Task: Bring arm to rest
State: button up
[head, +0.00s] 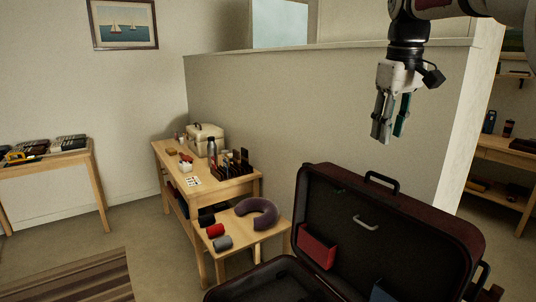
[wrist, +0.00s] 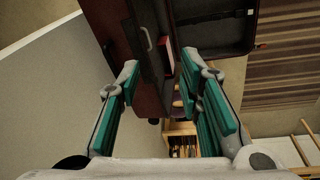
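My gripper (head: 392,117) hangs in the air at the upper right of the head view, fingers pointing down. It is above and behind the raised lid of the open suitcase and apart from it. In the wrist view my gripper (wrist: 160,85) shows its green-padded fingers spread wide with nothing between them. The dark red suitcase (head: 455,232) stands open, with a red pocket or box and a blue one inside its dark interior. The suitcase lid (wrist: 112,22) also shows beyond the fingers in the wrist view.
A low partition wall (head: 320,120) runs behind the suitcase. A small wooden table (head: 270,232) holds a purple neck pillow (head: 256,213) and rolled items. A desk (head: 225,187) with a case and bottle stands behind it. A striped rug (head: 75,280) lies at the left.

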jog(key=s+a+m, duration=0.1)
jog(key=s+a, duration=0.2)
jog(key=s, duration=0.6)
jog(key=s+a+f+m+t+p, duration=0.1)
jog(key=s+f, duration=0.5)
jog(key=s, duration=0.6)
jog(key=s+a+f+m+t+p, duration=0.1)
jog(key=s+f, duration=0.5)
jog(key=s, duration=0.7)
jog(key=shift+a+f+m+y+p, duration=0.15)
jog(key=shift+a+m+y+p, duration=0.15)
jog(key=shift+a+m+p, duration=0.4)
